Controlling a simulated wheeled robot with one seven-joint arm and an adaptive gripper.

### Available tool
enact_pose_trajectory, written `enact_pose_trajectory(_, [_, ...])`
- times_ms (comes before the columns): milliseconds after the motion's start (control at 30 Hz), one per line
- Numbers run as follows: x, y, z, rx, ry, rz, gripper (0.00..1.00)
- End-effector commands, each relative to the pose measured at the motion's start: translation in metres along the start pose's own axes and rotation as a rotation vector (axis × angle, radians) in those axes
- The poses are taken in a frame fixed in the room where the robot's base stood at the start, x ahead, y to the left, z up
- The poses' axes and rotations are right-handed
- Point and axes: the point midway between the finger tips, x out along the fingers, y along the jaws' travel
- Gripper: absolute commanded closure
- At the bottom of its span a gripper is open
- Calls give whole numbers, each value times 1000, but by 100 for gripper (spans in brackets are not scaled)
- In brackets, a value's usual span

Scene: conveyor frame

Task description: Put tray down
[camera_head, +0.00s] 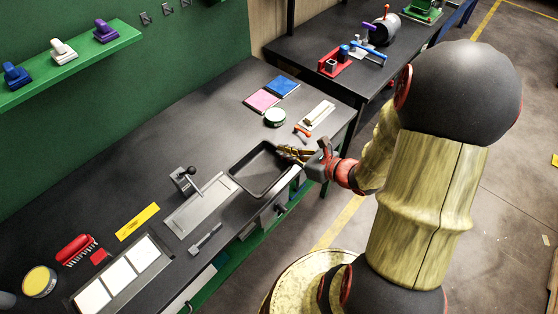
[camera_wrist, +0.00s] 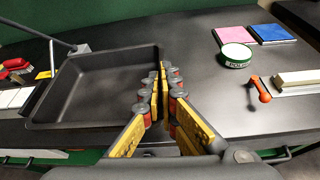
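The tray (camera_head: 258,172) is dark grey, shallow and empty. It is at the front edge of the dark workbench and looks about level; I cannot tell whether its bottom touches the bench top. In the wrist view the tray (camera_wrist: 95,85) fills the left half. My gripper (camera_head: 290,151) reaches in from the right at the tray's right side. In the wrist view my gripper's yellow fingers (camera_wrist: 160,72) are close together, with the tray's right wall between them. The fingertips partly hide that wall.
On the workbench (camera_head: 215,105), a round tin (camera_head: 275,117), pink pad (camera_head: 262,99), blue pad (camera_head: 283,86) and orange-handled tool (camera_head: 303,131) lie beyond the tray. A grey plate (camera_head: 200,205) with a lever lies close to its left. Bare bench lies behind the tray.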

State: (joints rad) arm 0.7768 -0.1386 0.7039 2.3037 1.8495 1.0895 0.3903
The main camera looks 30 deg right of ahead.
Motion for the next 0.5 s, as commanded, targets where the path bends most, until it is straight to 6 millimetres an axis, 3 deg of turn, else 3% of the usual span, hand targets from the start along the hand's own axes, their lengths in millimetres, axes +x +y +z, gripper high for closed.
enact_pose_trajectory(400, [67, -72, -11, 4, -1, 1, 100])
enact_pose_trajectory(500, [82, -84, -25, 7, 0, 1, 100])
